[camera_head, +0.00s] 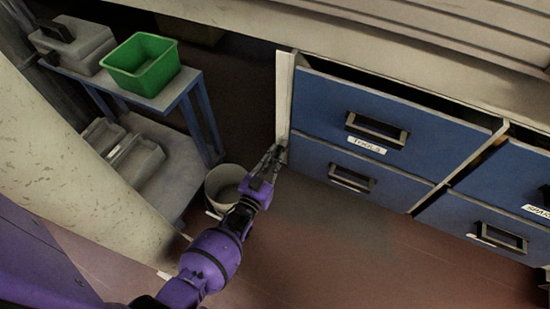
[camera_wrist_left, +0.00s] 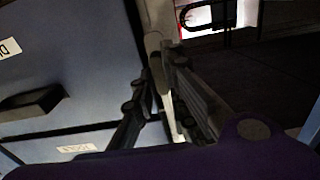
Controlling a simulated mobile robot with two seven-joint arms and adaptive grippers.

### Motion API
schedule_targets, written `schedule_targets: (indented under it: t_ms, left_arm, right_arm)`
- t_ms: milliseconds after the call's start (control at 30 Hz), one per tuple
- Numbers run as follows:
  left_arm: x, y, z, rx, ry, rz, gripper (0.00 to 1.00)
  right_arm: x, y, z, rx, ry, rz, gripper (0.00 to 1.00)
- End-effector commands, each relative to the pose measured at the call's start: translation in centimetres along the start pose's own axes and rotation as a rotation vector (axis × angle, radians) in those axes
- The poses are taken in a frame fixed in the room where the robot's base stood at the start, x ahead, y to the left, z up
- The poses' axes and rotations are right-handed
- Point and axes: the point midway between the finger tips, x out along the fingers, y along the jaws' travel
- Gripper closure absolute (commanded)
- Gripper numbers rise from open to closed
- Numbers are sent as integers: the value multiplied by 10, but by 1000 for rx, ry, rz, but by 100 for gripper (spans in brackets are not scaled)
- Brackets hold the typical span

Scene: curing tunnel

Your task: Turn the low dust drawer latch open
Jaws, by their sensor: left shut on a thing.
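My left gripper (camera_head: 272,160) reaches the low end of the pale upright strip (camera_head: 284,95) at the left edge of the blue drawer cabinet. In the left wrist view the gripper (camera_wrist_left: 165,105) has its two dark fingers on either side of a small grey latch piece (camera_wrist_left: 155,50) beside the blue fronts. It is shut on this piece, which the fingers partly hide. How far the latch is turned I cannot tell. The lower drawer (camera_head: 315,165) sits beside the fingers and looks closed. My right gripper is not in view.
The upper drawer (camera_head: 345,112), labelled TOOLS, stands out with a dark gap above. A pale bucket (camera_head: 222,190) stands on the floor close to my left gripper. A blue-legged bench (camera_head: 190,82) with a green bin (camera_head: 142,70) is at left. The reddish floor in front is clear.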

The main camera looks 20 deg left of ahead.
Motion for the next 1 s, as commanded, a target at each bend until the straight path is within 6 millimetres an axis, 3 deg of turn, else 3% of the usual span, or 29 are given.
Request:
schedule_targets:
  t_ms: [367, 400, 500, 833, 1000]
  left_arm:
    - [0, 0, 1, 6, -2, 1, 100]
    - [0, 0, 1, 6, -2, 1, 82]
    - [0, 0, 0, 5, -2, 1, 69]
    - [-2, 0, 0, 4, -1, 0, 69]
    - [-21, -1, 2, 4, -4, 0, 69]
  right_arm:
    - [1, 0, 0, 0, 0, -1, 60]
    - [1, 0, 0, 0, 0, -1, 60]
    - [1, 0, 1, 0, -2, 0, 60]
    - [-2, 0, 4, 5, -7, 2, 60]
    - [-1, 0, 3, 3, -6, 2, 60]
